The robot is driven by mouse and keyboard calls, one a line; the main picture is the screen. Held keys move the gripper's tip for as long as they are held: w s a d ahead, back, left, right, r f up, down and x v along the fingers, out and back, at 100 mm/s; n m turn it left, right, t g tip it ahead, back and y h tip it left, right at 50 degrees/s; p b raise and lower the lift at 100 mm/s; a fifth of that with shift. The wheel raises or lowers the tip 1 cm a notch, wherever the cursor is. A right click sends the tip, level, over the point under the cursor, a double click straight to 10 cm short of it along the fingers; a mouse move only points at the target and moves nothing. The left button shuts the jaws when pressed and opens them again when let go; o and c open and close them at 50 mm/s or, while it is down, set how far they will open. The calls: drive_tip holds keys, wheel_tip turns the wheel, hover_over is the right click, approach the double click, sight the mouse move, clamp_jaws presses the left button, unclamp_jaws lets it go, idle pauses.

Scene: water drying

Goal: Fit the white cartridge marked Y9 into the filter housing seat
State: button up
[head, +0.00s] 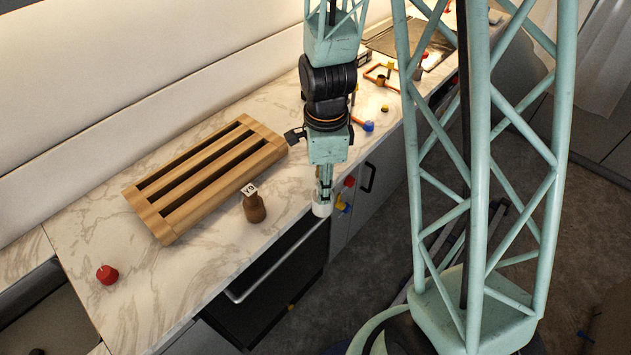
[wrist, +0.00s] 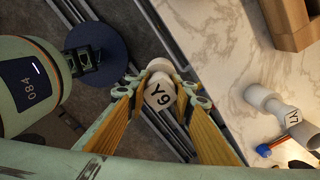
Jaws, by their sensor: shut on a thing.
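My gripper (head: 324,190) is shut on a small white cartridge (head: 321,209), which hangs below the fingers at the counter's front edge. A second white piece marked Y7 (wrist: 270,103) lies on the counter, to the right in the wrist view. I cannot pick out the filter housing seat in either view.
A slatted wooden rack (head: 164,222) lies on the marble counter (head: 95,230). A red piece (head: 107,274) sits at the left. An orange-and-blue tool (head: 368,126) lies behind my arm.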

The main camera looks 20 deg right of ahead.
drive_tip(key=shift+s+d, duration=0.1)
drive_tip(key=shift+s, duration=0.45)
drive_tip(key=shift+w, duration=0.15)
